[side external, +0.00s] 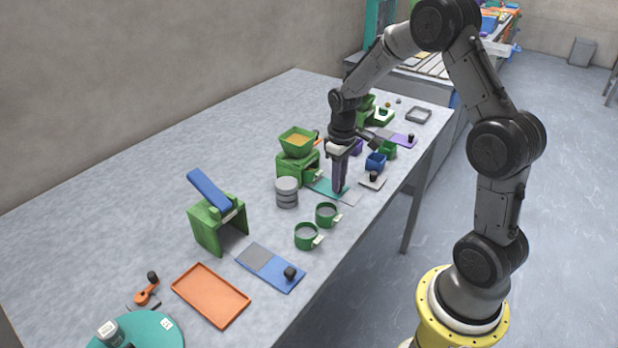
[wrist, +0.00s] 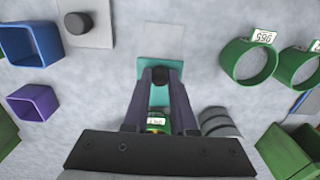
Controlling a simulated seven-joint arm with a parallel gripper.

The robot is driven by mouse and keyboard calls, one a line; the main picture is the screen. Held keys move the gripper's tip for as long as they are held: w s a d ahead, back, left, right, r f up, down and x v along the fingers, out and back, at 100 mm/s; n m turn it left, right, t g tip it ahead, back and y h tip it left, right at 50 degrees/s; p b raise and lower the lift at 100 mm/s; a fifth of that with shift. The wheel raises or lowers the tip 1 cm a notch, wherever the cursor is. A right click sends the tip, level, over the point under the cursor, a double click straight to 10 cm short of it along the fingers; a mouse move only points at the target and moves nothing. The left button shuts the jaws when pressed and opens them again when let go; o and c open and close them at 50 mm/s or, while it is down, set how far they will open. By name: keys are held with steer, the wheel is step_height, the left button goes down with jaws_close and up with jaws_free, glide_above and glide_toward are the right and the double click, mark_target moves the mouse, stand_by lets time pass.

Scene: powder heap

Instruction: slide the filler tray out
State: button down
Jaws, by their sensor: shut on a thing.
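The filler tray, a teal flat slide (side external: 323,187), sticks out from the front of a green filler (side external: 296,166) with a hopper of orange powder (side external: 297,138). My gripper (side external: 340,188) points down over the tray. The fingers hide the knob in the side view. The tray's inner end is hidden by the filler.
A pale flat patch (wrist: 164,38) lies clear just beyond the tray. Grey stacked discs (side external: 287,192) and two green cups (side external: 327,214) stand on one side. A blue box (side external: 375,161) and a grey slide with a black knob (side external: 372,181) are on the other. The table edge is close.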

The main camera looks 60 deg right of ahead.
steer(key=shift+s, duration=3.3)
steer(key=c, duration=0.8)
jaws_free()
step_height(320, 180, up, 8)
steer(key=shift+f, duration=0.2)
